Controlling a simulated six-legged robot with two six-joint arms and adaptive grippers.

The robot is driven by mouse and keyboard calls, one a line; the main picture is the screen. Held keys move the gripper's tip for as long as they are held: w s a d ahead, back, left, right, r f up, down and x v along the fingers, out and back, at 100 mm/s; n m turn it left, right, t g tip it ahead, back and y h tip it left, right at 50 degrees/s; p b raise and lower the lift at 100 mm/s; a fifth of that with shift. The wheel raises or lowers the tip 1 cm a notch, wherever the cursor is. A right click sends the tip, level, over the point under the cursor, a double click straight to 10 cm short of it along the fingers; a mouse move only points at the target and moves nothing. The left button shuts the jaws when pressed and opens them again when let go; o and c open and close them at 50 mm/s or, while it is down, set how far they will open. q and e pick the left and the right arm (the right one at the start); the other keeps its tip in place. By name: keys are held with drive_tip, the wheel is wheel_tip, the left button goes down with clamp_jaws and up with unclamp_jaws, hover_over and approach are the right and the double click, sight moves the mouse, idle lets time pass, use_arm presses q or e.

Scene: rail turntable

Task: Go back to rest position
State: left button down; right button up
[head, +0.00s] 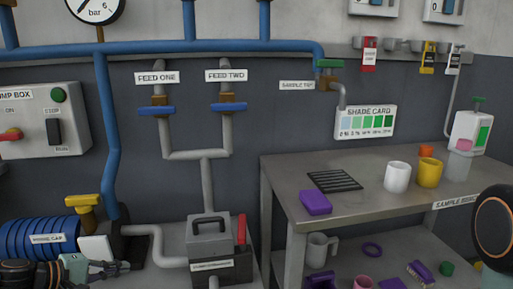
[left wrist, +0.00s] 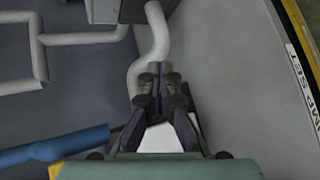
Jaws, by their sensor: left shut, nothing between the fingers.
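My left gripper (head: 118,268) is at the bottom left of the head view, with its arm coming in from the left edge. In the left wrist view its fingers (left wrist: 157,80) are together and hold nothing. The fingers are low, near a grey pipe (head: 152,233) and a white box-like thing (head: 96,248). The same pipe shows past the fingertips in the left wrist view (left wrist: 150,40). My right gripper is out of view.
A metal bench (head: 285,185) holds a white mug (head: 397,177), a yellow mug (head: 429,173) and a purple block (head: 315,202).

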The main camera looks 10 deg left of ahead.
use_arm(q)
drive_tip(key=d+f+g, duration=0.1)
drive_tip(key=s+d+f+m+g+y, duration=0.1)
drive_tip(key=f, duration=0.1)
drive_tip(key=s+d+f+m+g+y, duration=0.1)
drive_tip(key=d, duration=0.1)
drive_tip(key=shift+s+f+g, duration=0.1)
drive_tip(key=shift+f+g, duration=0.2)
drive_tip(key=s+d+f+m+g+y, duration=0.1)
drive_tip(key=s+d+f+m+g, duration=0.1)
drive_tip(key=s+d, duration=0.4)
drive_tip(key=s+d+f+m+g+y, duration=0.1)
drive_tip(key=s+d+f+m+g, duration=0.2)
drive_tip(key=s, duration=1)
drive_tip(key=s+d+f+m+g+y, duration=0.1)
drive_tip(key=s+d+f+m+g, duration=0.1)
drive_tip(key=s+d+f+m, duration=0.3)
drive_tip(key=s+d+m, duration=0.1)
drive_tip(key=s+d, duration=0.3)
drive_tip(key=shift+s+d+f+m+y, duration=0.2)
drive_tip(key=shift+s+f+m+y, duration=0.1)
drive_tip(key=shift+m+y, duration=0.1)
